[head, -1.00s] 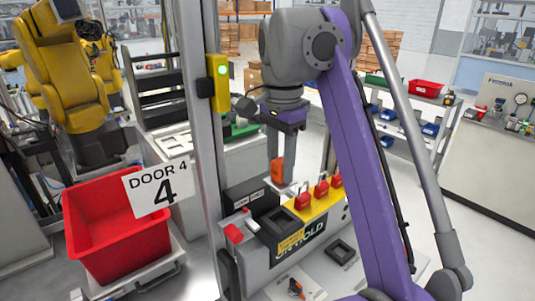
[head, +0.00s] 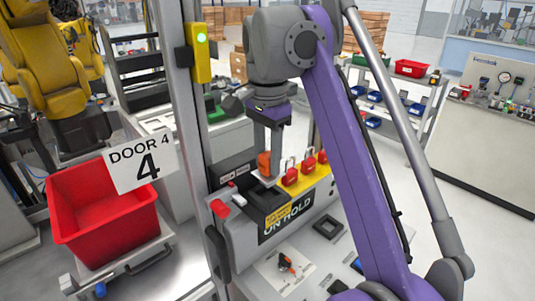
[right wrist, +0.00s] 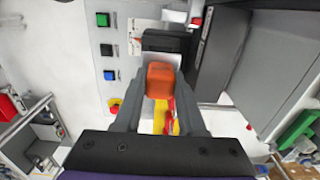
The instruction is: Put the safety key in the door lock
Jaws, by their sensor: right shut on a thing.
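My right gripper (head: 268,150) is shut on an orange block (head: 263,163), which looks like the handle of the safety key. In the right wrist view the orange block (right wrist: 160,80) sits between the fingers, with a pale flat plate beyond it and a black block (right wrist: 166,41) past that. In the head view the block hangs just above a black open-topped holder (head: 268,197) on the grey cabinet; I cannot tell whether they touch. A red-tipped part (head: 220,209) on the door post may belong to the door lock. My left gripper is not in view.
Red padlocks (head: 290,174) stand on a yellow strip beside the holder. The metal door post (head: 208,130) with a yellow signal unit (head: 201,53) rises left of my gripper. A red bin (head: 100,222) stands left. A white panel (head: 285,270) carries an orange-and-black item.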

